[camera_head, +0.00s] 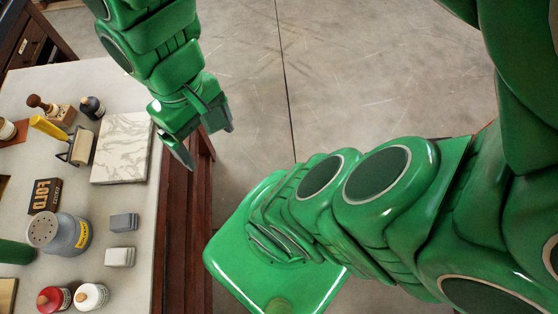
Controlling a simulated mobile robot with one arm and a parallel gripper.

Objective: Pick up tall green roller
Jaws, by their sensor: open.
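A dark green cylinder (14,252), probably the tall green roller, shows at the left edge of the table. The picture's edge cuts it off, so its full shape and whether it stands or lies cannot be told. My gripper (207,144) is open and empty. It is beyond the table's right edge in the picture, near the marble slab, well to the right of and above the green cylinder.
The pale table (137,228) holds a marble slab (121,147), a yellow-handled roller (62,135), a grey shaker can (62,234), a dark box (44,196), two small blocks (122,223) and red and white bottles (54,299). Concrete floor (310,80) is clear beyond my gripper.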

